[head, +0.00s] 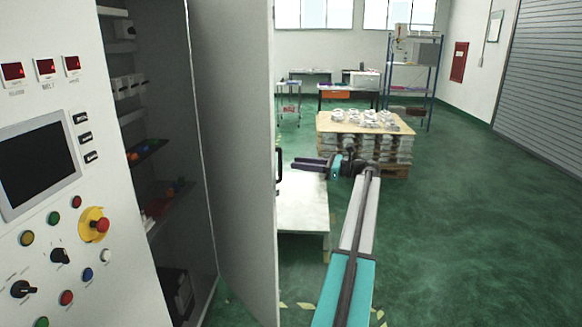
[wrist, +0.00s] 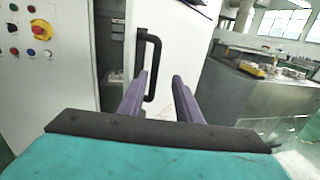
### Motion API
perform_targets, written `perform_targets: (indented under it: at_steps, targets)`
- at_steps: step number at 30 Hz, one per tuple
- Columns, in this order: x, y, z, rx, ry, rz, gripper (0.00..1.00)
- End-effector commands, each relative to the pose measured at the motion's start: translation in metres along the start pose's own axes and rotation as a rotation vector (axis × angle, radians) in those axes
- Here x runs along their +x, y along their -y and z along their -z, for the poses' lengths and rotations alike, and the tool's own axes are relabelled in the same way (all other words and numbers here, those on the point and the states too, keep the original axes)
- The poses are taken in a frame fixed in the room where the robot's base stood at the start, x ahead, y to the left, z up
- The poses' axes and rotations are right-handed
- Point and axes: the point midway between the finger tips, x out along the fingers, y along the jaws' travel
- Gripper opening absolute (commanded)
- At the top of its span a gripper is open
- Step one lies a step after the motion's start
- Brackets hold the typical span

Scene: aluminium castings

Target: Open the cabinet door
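The cabinet door (head: 235,150) is a tall grey panel standing wide open in the head view, with the cabinet's shelved inside (head: 150,150) exposed to its left. Its black bar handle (head: 279,168) is on the door's outer face near the free edge. In the wrist view the handle (wrist: 151,65) stands upright, its lower part in the gap between my purple fingers, nearer the left one. My gripper (head: 295,163) is open and empty, its fingers pointing at the door. In the head view the fingertips appear slightly right of the handle, apart from it.
A control panel (head: 60,220) with screen and buttons is at the left. A pale low table or box top (head: 303,215) lies below my gripper. A pallet stack of castings (head: 365,130) stands behind. The green floor at the right is clear.

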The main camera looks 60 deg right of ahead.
Motion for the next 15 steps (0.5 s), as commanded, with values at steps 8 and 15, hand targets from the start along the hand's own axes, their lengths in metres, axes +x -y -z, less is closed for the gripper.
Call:
perform_targets:
  at_steps: [8,15]
  targets:
    - [-0.043,0.001,0.001,0.0,0.001,0.001,0.31]
    - [-0.061,0.001,0.0,0.0,0.001,0.0,0.31]
